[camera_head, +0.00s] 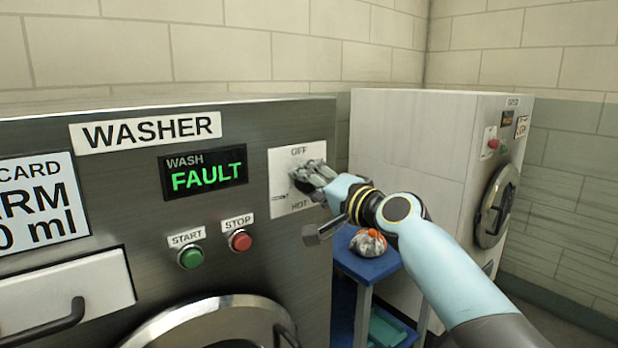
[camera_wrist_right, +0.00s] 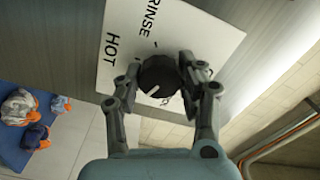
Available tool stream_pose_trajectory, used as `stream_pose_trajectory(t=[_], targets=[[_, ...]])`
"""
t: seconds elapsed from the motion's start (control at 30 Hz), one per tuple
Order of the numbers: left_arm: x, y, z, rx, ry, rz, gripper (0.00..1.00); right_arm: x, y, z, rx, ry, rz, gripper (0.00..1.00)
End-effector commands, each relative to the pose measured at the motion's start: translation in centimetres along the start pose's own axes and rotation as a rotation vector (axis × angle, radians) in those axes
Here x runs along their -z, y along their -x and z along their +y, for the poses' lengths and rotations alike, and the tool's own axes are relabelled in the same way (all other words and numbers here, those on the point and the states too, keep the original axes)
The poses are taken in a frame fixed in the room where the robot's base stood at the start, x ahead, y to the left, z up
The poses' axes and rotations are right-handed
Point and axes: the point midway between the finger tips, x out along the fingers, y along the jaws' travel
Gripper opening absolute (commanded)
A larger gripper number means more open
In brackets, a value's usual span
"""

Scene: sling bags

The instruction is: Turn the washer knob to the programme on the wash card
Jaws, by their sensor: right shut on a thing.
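The washer knob (camera_wrist_right: 158,78) is black and round with a white pointer line toward the lower left in the right wrist view. It sits on a white dial plate (camera_head: 283,203); RINSE and HOT are readable in the wrist view, OFF and HOT in the head view. My right gripper (camera_head: 308,176) is shut on the knob, one finger on each side in the wrist view (camera_wrist_right: 160,77). Fingers hide part of the dial's lettering. The wash card (camera_head: 45,205) is cut by the left edge; "CARD", "ARM" and "0 ml" show. My left gripper is not in view.
A green start button (camera_head: 191,257) and red stop button (camera_head: 240,241) sit below. A blue stand (camera_head: 372,269) with a wrapped bundle (camera_head: 368,243) is under my right arm. A white machine (camera_head: 415,140) stands behind.

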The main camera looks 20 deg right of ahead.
Motion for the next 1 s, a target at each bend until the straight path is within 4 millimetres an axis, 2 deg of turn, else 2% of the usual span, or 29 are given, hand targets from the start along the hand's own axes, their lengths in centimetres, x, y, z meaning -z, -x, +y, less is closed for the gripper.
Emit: stream_pose_trajectory(t=[0.3, 0.87, 0.9, 1.0], targets=[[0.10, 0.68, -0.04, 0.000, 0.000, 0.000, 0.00, 0.09, 0.00, -0.08, 0.001, -0.123, 0.002, 0.06], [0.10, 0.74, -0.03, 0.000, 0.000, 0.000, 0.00, 0.07, 0.00, 0.00, 0.001, -0.147, 0.002, 0.06], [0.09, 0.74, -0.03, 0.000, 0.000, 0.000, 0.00, 0.07, 0.01, 0.00, 0.001, -0.147, 0.002, 0.44], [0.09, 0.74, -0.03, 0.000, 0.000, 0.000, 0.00, 0.06, 0.00, 0.00, 0.001, -0.147, 0.002, 0.57]])
